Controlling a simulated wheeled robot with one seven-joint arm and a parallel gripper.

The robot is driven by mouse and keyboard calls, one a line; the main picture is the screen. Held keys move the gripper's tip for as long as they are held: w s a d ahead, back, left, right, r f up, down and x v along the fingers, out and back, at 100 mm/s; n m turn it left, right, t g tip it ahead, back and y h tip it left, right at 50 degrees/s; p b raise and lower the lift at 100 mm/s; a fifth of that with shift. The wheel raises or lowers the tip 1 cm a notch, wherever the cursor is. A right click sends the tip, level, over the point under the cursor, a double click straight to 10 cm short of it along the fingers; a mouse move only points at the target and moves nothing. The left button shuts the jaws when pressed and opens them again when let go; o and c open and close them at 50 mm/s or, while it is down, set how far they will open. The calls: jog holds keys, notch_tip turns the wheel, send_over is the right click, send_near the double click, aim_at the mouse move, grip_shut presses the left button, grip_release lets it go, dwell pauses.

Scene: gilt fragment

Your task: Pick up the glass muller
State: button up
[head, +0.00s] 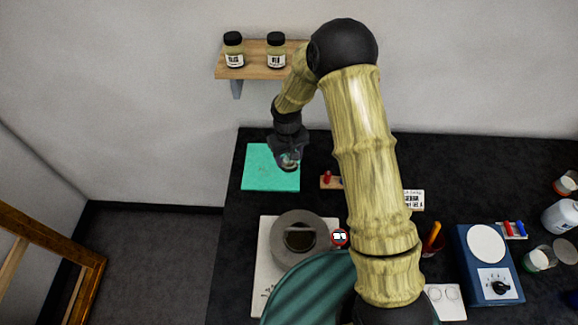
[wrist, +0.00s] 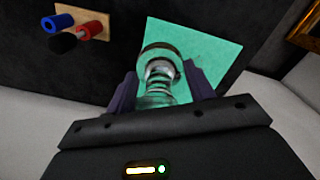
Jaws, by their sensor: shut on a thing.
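The glass muller (wrist: 158,75) is clear, with a round wide end and a narrower ridged grip, as the wrist view shows. My gripper (wrist: 160,92) is shut on it, with one dark finger on each side of the glass. In the head view my gripper (head: 288,160) is over the right part of the green mat (head: 262,180), and only a small bit of the muller (head: 289,166) shows below the fingers. I cannot tell whether the muller touches the mat or is just above it.
A small wooden block with coloured pegs (head: 326,182) is right of the mat. A grey round vessel (head: 275,238) stands nearer on a pale board. A blue hotplate-like device (head: 488,275) is at right. A wall shelf (head: 255,71) with two jars is behind my arm.

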jog(key=shift+r, duration=0.5)
